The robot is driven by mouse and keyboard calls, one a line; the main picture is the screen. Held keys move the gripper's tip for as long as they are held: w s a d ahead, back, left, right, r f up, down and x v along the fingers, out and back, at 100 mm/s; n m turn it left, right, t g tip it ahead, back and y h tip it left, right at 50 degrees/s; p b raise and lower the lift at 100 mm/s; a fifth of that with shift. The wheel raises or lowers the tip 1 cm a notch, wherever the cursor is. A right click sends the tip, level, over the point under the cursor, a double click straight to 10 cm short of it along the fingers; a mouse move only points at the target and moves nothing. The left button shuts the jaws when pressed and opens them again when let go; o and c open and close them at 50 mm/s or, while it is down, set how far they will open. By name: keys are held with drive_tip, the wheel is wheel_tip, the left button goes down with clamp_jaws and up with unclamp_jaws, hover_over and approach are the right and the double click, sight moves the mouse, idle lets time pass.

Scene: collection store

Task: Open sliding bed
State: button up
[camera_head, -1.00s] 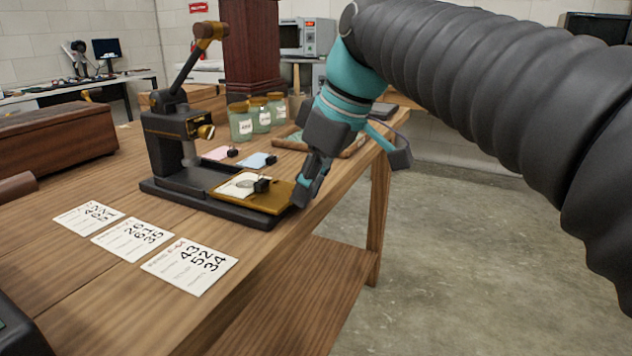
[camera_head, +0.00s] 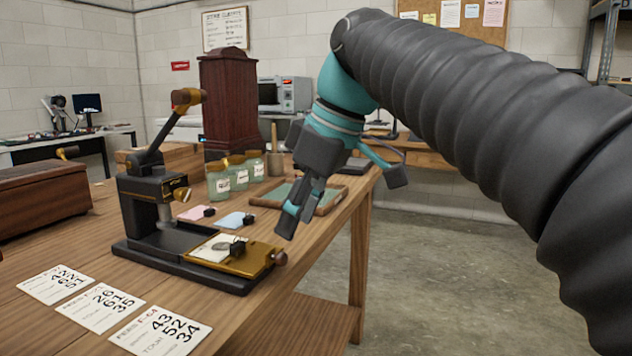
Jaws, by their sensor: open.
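The black press (camera_head: 150,205) stands on the wooden table with its lever raised. Its brass sliding bed (camera_head: 250,262) sticks out to the right along the black base, with a white card (camera_head: 214,248) and a small black clip (camera_head: 238,247) on it. A round knob (camera_head: 280,258) is at the bed's right end. My gripper (camera_head: 288,225) hangs just above and behind the knob, apart from it. It is open and empty as far as I see. How far the bed can travel cannot be told.
Three numbered cards (camera_head: 106,307) lie at the front left. Several glass jars (camera_head: 236,173), a pink card (camera_head: 192,212), a blue card (camera_head: 236,220) and a shallow tray (camera_head: 327,203) lie behind the press. A dark wooden cabinet (camera_head: 230,105) stands farther back. The table's right edge is close to the bed.

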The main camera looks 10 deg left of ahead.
drive_tip(key=shift+v, duration=2.95)
drive_tip(key=w+a+f+m+t, duration=0.1)
drive_tip(key=w+f+m, duration=0.3)
drive_tip(key=w+f, duration=0.15)
drive_tip(key=d+f+m+t, duration=0.2)
drive_tip(key=d+f+m, duration=0.35)
drive_tip(key=f, duration=0.35)
drive_tip(key=s+d+f+m+t+h, duration=0.1)
drive_tip(key=s+d+f+m+h, duration=0.1)
drive_tip(key=s+d+f, duration=0.6)
drive_tip(key=s+d+f+m+t+h, duration=0.1)
drive_tip(key=s+d+f+m, duration=0.3)
drive_tip(key=s+d+f, duration=0.4)
drive_tip(key=shift+d+f+m+h, duration=0.35)
drive_tip(key=shift+d+f+h, duration=0.5)
drive_tip(key=shift+d, duration=2.45)
